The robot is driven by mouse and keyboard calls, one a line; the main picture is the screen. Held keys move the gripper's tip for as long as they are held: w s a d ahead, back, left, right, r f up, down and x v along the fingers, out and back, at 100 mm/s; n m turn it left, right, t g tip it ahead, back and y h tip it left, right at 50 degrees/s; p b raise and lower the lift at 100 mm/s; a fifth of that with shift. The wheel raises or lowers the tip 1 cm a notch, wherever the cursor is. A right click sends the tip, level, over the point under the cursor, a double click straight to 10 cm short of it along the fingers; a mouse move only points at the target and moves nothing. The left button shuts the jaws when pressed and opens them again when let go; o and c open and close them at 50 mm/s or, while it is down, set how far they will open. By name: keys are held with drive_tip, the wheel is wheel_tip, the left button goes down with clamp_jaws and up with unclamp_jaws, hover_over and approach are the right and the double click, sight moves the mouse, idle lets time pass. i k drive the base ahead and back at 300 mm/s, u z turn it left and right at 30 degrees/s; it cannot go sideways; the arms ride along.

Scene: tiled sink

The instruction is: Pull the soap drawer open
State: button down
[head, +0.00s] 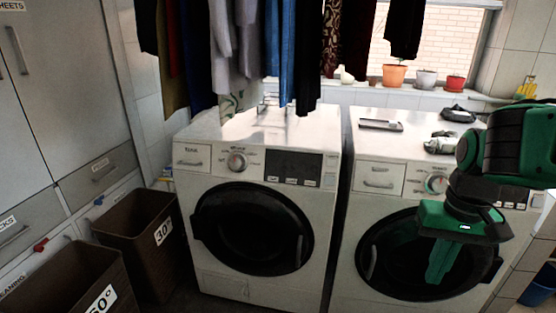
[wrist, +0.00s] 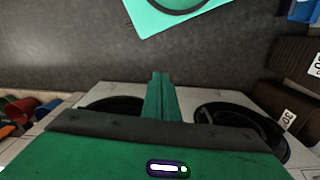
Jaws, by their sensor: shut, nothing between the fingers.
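Two white front-loading washers stand side by side in the head view. The left washer (head: 260,150) has a soap drawer (head: 192,157) at its upper left, flush with the front. The right washer (head: 400,150) has a soap drawer (head: 380,177) at its upper left with a handle recess, also flush. My green gripper (head: 438,275) is shut and empty, pointing down in front of the right washer's round door, below and right of that drawer and apart from it. In the wrist view my gripper's fingers (wrist: 160,80) are together, with dark floor beyond. The arm hides part of the right washer's panel.
Clothes (head: 270,50) hang above the left washer. Brown hampers (head: 140,235) stand at the left beside grey cabinets (head: 60,90). Flowerpots (head: 394,75) line the window sill. A dark flat tray (head: 381,125) and cloths lie on the right washer. A blue bin (head: 537,293) is at lower right.

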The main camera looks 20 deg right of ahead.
sight(370, 176)
drive_tip(key=z, duration=0.65)
drive_tip(key=k, duration=0.9)
drive_tip(key=u, duration=0.9)
drive_tip(key=k, duration=0.35)
drive_tip(key=z, duration=0.05)
drive_tip(key=i, duration=1)
drive_tip(key=z, duration=0.9)
drive_tip(key=i, duration=0.75)
drive_tip(key=z, duration=0.25)
